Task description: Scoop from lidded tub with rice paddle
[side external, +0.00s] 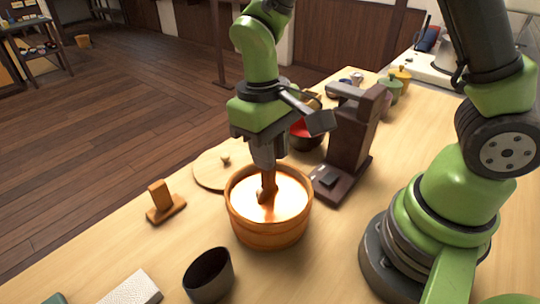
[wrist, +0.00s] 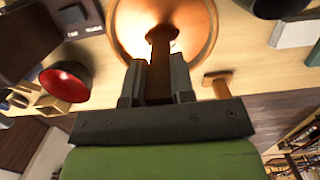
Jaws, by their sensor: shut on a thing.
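The wooden tub (side external: 269,232) stands uncovered on the table, with pale, brightly lit contents inside. It also shows at the top of the wrist view (wrist: 207,40). A round wooden lid (side external: 208,173) with a small knob lies flat on the table behind the tub, to its left. My gripper (side external: 268,168) is above the tub, pointing down. It is shut on the brown rice paddle (side external: 268,187), which hangs down into the tub. The paddle's handle also shows between the fingers in the wrist view (wrist: 159,70). The paddle's lower end is hard to make out against the contents.
A dark brown stand-like device (side external: 352,135) stands close on the tub's right. A red-lined bowl (side external: 305,133) is behind. A small wooden stand (side external: 163,203) is at left. A dark cup (side external: 208,275) and a white textured block (side external: 132,290) are in front.

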